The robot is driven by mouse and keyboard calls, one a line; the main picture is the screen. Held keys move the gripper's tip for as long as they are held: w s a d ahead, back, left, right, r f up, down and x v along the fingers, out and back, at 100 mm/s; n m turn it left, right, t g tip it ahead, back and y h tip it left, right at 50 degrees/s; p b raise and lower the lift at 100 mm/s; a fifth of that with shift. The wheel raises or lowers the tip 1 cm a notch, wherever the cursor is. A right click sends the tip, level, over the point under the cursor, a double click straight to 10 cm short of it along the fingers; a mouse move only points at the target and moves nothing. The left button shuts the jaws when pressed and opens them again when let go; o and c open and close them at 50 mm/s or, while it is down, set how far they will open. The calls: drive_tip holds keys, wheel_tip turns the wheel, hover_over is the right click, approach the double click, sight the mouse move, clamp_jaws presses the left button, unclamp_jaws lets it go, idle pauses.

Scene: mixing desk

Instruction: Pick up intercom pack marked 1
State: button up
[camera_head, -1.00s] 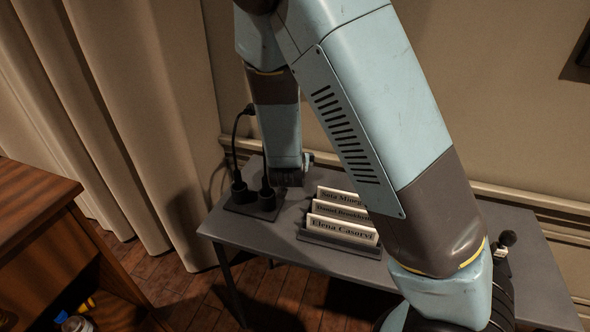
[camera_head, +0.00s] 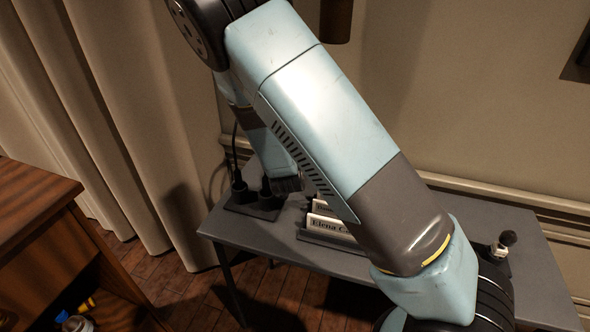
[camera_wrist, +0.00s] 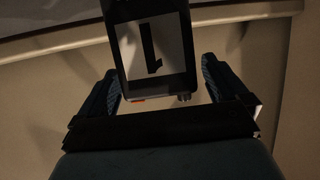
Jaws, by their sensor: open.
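The intercom pack marked 1 (camera_wrist: 152,52) shows at the top middle of the wrist view. It is a dark box with a pale face and a black numeral 1. My gripper (camera_wrist: 159,68) is open, with one finger to each side of the pack's near end and visible gaps between. In the head view the end of my arm (camera_head: 287,184) is low over the desk, and its fingers are too dark and covered to make out. I cannot pick out the marked pack there.
Two dark upright items (camera_head: 240,190) with a cable stand on a dark base on the grey desk (camera_head: 340,262). Name cards (camera_head: 328,226) sit close right of my arm's end, partly hidden. A small black-topped item (camera_head: 503,243) stands far right. Wall and curtain border the desk.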

drive_tip(key=shift+x, duration=0.75)
drive_tip(key=c, duration=1.2)
drive_tip(key=shift+r, duration=0.15)
